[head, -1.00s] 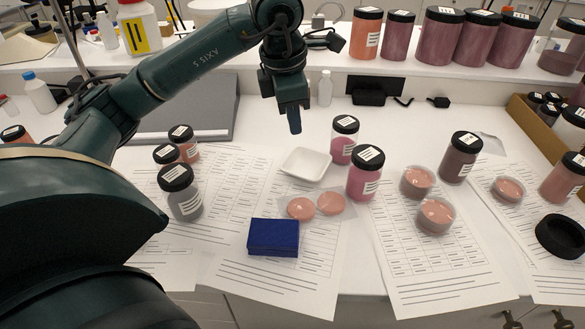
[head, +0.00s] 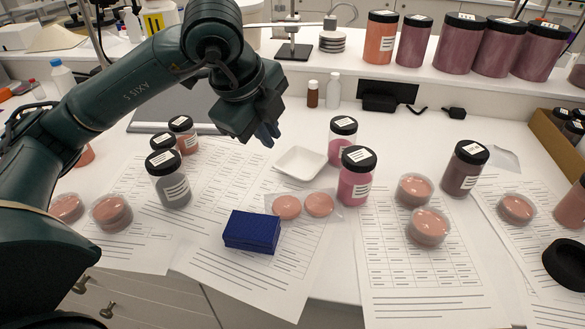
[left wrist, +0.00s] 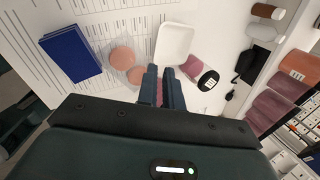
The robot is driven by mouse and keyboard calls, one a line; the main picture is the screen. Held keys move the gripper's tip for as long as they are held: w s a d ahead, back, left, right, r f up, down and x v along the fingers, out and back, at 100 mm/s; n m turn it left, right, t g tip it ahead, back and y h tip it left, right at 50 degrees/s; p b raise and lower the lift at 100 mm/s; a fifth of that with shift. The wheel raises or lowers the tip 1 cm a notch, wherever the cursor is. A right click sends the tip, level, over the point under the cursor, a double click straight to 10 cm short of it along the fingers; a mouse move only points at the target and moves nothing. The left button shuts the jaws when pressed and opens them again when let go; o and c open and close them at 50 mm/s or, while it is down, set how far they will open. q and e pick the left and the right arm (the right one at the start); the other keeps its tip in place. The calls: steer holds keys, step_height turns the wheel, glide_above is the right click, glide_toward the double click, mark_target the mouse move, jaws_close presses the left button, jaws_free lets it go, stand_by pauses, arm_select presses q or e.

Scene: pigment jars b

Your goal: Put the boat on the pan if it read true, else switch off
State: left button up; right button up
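The boat, a small white square dish (head: 300,162), lies empty on the bench behind two pink discs. It also shows in the left wrist view (left wrist: 175,44). My left gripper (head: 268,134) hangs in the air up and left of the dish in the head view, apart from it. In the left wrist view its two fingers (left wrist: 161,88) point toward the dish with a narrow gap and nothing between them. A grey slab (head: 150,118) stands partly hidden behind my left arm; I cannot tell whether it bears the pan. No reading shows. My right gripper is out of view.
Pink jars (head: 356,175) stand right of the dish, and grey and brown jars (head: 172,180) left. A blue box (head: 252,231) lies in front on printed sheets. Large jars (head: 462,42) line the back shelf. Bench right of the dark stand (head: 387,96) is partly clear.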

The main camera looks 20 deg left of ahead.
mark_target(288, 172)
arm_select(q)
steer(key=p+x, duration=0.1)
steer(key=x, duration=1.2)
steer(key=shift+s+f, duration=0.15)
jaws_close()
